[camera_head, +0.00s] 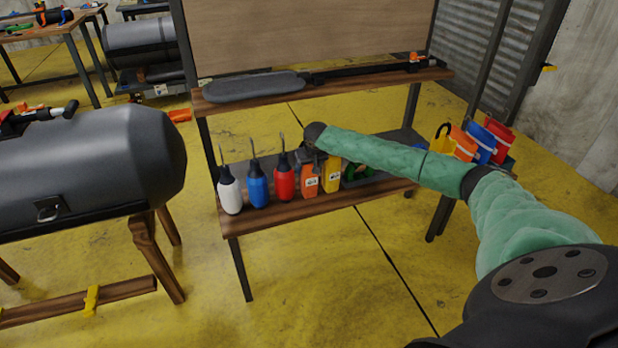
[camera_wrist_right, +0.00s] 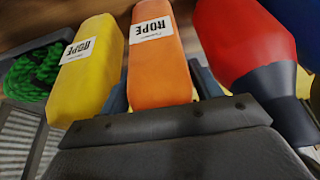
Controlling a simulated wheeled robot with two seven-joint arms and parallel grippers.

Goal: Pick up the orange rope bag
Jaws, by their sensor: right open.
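The orange rope bag (camera_head: 310,183) stands upright on the lower shelf, between a red bottle and a yellow rope bag. In the right wrist view the orange rope bag (camera_wrist_right: 160,65), with a white ROPE label, fills the space between the two fingers. My right gripper (camera_wrist_right: 160,98) is open, with one finger on each side of the bag; whether they touch it cannot be told. In the head view my right gripper (camera_head: 309,158) is at the bag's upper part, partly hiding it. My left gripper is not in view.
The yellow rope bag (camera_head: 332,175) is close beside it. Red (camera_head: 284,184), blue (camera_head: 257,189) and white (camera_head: 230,192) bottles stand left. Green rope (camera_wrist_right: 33,70) lies beyond the yellow bag. The upper shelf (camera_head: 330,86) holds a paddle (camera_head: 255,86). A grey boat tube (camera_head: 85,155) is at left.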

